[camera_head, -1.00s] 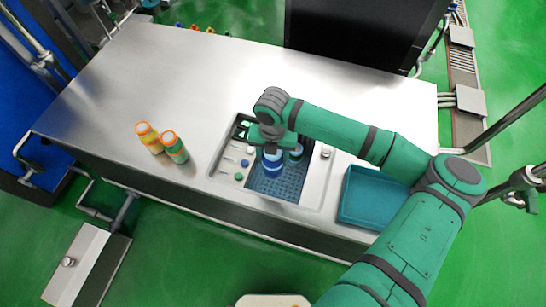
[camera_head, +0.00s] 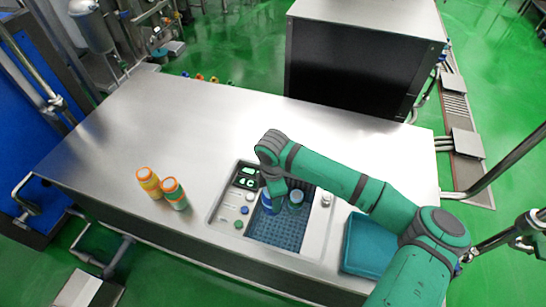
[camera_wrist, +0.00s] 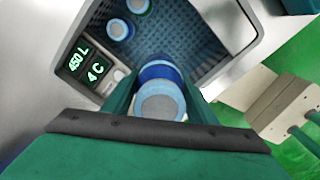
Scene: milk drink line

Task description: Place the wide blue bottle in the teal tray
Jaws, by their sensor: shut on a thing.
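My gripper (camera_head: 273,188) points down over the sunken basin with the blue grid floor. In the wrist view its two fingers (camera_wrist: 160,84) are shut on either side of the wide blue bottle (camera_wrist: 158,70), which has a pale cap toward the camera. In the head view the blue bottle (camera_head: 266,204) shows under the gripper, partly hidden by it. I cannot tell whether its base touches the grid. The teal tray (camera_head: 368,247) lies to the right of the basin. It looks empty where it shows, and my arm covers part of its upper edge.
Another blue-capped bottle (camera_head: 295,200) stands close to the right in the basin (camera_head: 280,232). A lit control panel (camera_head: 245,180) and buttons line the basin's left side. Two orange-capped bottles (camera_head: 160,187) stand farther left. The counter (camera_head: 200,115) behind is clear.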

